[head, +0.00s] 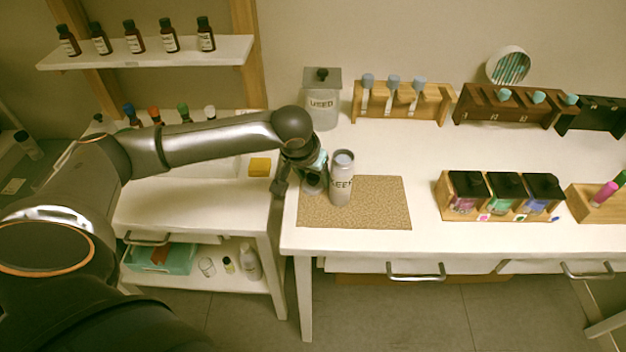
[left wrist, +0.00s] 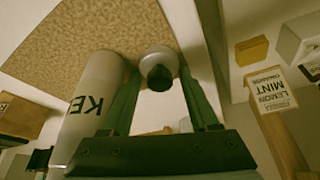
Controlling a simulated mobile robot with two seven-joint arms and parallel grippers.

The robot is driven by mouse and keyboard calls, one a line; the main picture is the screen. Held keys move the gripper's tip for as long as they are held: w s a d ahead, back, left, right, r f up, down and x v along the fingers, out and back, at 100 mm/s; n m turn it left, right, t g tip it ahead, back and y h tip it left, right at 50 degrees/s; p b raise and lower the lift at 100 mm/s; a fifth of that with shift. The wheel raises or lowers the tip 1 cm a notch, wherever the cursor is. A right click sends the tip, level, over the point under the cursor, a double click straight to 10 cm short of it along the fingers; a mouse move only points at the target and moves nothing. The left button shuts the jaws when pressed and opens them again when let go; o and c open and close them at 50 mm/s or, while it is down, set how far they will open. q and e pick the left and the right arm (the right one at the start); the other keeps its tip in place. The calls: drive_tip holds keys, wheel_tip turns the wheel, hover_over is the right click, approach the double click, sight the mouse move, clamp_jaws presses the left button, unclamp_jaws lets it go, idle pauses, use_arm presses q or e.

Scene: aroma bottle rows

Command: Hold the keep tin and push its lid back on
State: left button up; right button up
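The keep tin (head: 342,185), a pale grey cylinder with dark lettering, stands upright with an open top on the cork mat (head: 380,205). It also shows on the left in the left wrist view (left wrist: 95,100). Its lid, a pale disc with a dark round knob (left wrist: 160,76), lies apart from the tin, near the mat's left edge. My left gripper (head: 312,178) is low, just left of the tin. In the left wrist view its fingers (left wrist: 158,85) are apart, with the lid's knob between their tips and visible gaps at both sides. My right gripper is out of view.
A lidded jar marked USED (head: 322,100) stands behind the mat. A wooden rack of droppers (head: 400,102) is at the back, and a box of three dark-capped bottles (head: 500,195) stands right. A yellow block (head: 260,167) is on the left table. The table between mat and bottle box is clear.

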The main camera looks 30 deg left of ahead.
sight(313, 176)
use_arm(q)
drive_tip(key=c, duration=0.6)
wheel_tip(313, 176, up, 18)
drive_tip(key=shift+p, duration=0.45)
idle(0.4)
